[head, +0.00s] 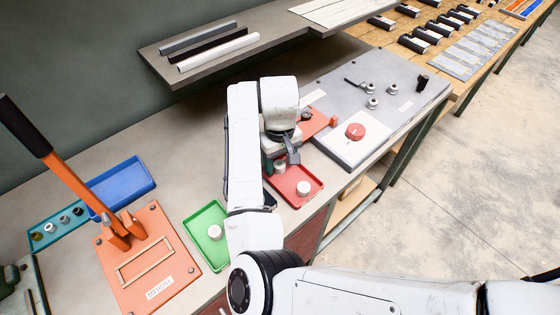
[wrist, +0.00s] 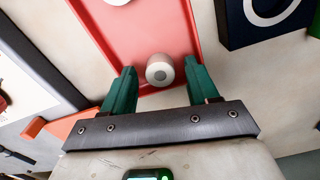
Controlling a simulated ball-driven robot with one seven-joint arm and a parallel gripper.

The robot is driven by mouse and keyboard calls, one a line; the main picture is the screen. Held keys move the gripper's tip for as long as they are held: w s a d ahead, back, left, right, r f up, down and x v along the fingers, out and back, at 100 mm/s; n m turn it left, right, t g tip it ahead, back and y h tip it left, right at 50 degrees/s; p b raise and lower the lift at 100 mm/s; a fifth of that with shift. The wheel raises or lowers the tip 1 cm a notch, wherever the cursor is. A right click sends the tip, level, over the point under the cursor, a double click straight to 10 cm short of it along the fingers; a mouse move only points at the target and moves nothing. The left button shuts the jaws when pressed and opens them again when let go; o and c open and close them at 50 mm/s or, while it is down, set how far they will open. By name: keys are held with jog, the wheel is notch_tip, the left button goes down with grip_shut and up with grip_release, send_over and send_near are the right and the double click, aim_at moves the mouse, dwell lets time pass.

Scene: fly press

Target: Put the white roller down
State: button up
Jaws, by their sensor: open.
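A white roller (head: 279,167) sits at the back end of the red tray (head: 310,197), just below my gripper. In the wrist view this roller (wrist: 160,70) shows between the two green fingers of my gripper (wrist: 160,82), with visible gaps on both sides. It stands on end inside the red tray (wrist: 150,35), close to the tray's near edge. The fingers are open and apart from it. A second white roller (head: 303,188) stands farther forward in the same tray; its edge shows at the top of the wrist view (wrist: 117,2).
A green tray (head: 203,218) holds another whitish roller (head: 215,232). Left are an orange press (head: 165,292), a blue tray (head: 122,187) and a teal rack (head: 38,226) with several small rollers. A grey panel (head: 400,95) and a red-knobbed box (head: 340,155) stand right of the gripper.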

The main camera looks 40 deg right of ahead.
aim_at(280, 165)
notch_tip(280, 165, up, 12)
jog(key=shift+f+p, duration=0.25)
jog(key=shift+p, duration=0.1)
dwell(0.5)
